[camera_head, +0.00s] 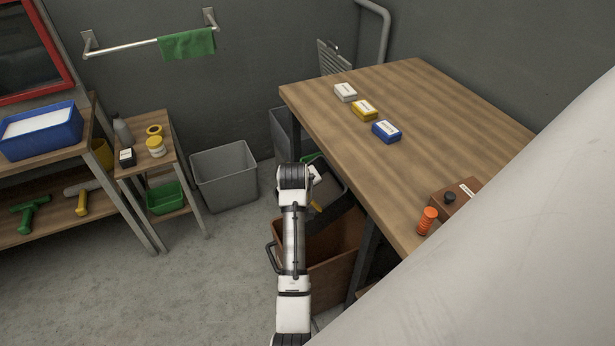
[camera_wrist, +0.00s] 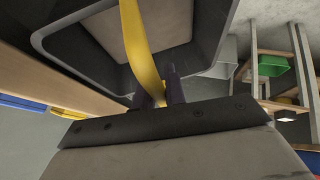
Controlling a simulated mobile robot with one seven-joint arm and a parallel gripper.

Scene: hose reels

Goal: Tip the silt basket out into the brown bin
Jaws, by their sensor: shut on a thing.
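The silt basket is a dark grey tub (camera_wrist: 208,38) with a yellow strap handle (camera_wrist: 132,30). My gripper (camera_wrist: 160,92) is shut on this yellow handle in the wrist view. A flat brownish patch, likely silt (camera_wrist: 155,28), shows inside the basket. In the head view the basket (camera_head: 346,212) hangs beyond my wrist, partly hidden by it, and looks tilted. The brown bin (camera_head: 338,262) stands on the floor beside the workbench, with a dark handle on its left side. The basket is over or just above the bin's far part; the exact height cannot be told.
A wooden workbench (camera_head: 430,120) rises close on the right, carrying small boxes and an orange item. A grey bin (camera_head: 224,175) stands by the back wall. A small side table (camera_head: 145,165) and shelf stand left. Floor at lower left is clear.

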